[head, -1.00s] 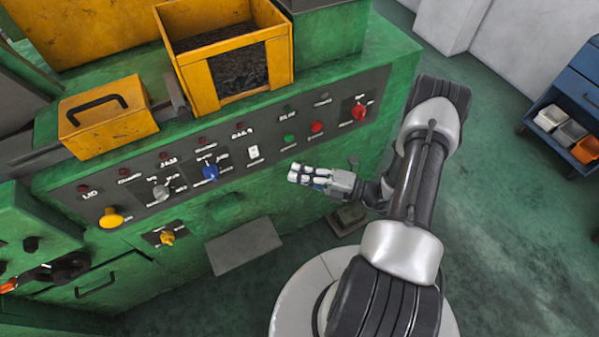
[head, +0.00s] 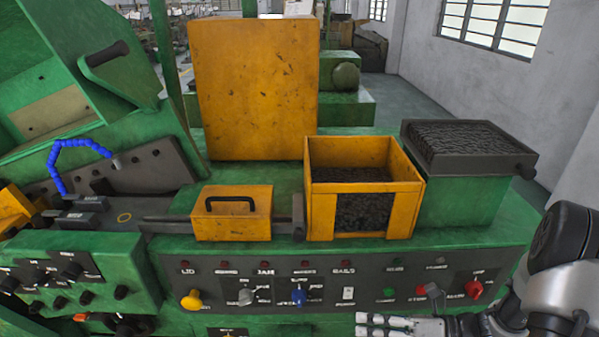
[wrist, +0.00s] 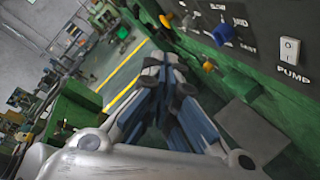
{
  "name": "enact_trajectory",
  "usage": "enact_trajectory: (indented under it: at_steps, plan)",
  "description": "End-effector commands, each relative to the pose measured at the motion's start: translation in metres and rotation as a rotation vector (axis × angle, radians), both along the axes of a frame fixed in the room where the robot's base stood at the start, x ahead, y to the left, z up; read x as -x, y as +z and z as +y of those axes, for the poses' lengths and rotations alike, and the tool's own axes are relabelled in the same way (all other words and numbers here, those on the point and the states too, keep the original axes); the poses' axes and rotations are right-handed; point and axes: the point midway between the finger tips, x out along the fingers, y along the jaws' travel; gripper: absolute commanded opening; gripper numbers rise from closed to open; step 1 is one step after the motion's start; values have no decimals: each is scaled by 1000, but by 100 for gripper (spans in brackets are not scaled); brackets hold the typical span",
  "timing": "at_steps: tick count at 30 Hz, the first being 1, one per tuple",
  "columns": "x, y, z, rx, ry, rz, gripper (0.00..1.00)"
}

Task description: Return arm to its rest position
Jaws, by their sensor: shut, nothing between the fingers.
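My gripper (head: 385,323) shows at the bottom edge of the head view, in front of the lower right of the control panel (head: 335,267). Part of it is cut off by the frame. In the wrist view my gripper (wrist: 160,68) has its fingertips together and empty, apart from the panel. My arm rises at the right edge of the head view, bent at a dark joint. The white pump switch (wrist: 289,50) and a blue knob (wrist: 223,34) are on the panel at the upper right of the wrist view.
The green machine carries an open yellow bin (head: 405,215) of dark pieces, a yellow box with a handle (head: 233,225) and a dark tray (head: 470,150). Red, yellow and blue knobs stick out of the panel. Open floor (wrist: 120,75) shows in the wrist view.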

Motion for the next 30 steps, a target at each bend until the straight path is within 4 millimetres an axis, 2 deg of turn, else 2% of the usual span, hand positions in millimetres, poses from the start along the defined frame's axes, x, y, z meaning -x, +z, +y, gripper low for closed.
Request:
enact_trajectory:
  at_steps: [1,6,12,21,30]
  plan:
    - [7,13,11,78,91,-81,0]
    - [40,44,37,319,401,-359,0]
    - [83,68,51,575,778,-701,0]
    - [133,94,43,920,1363,-1224,0]
    - [156,119,21,1220,1907,-1654,0]
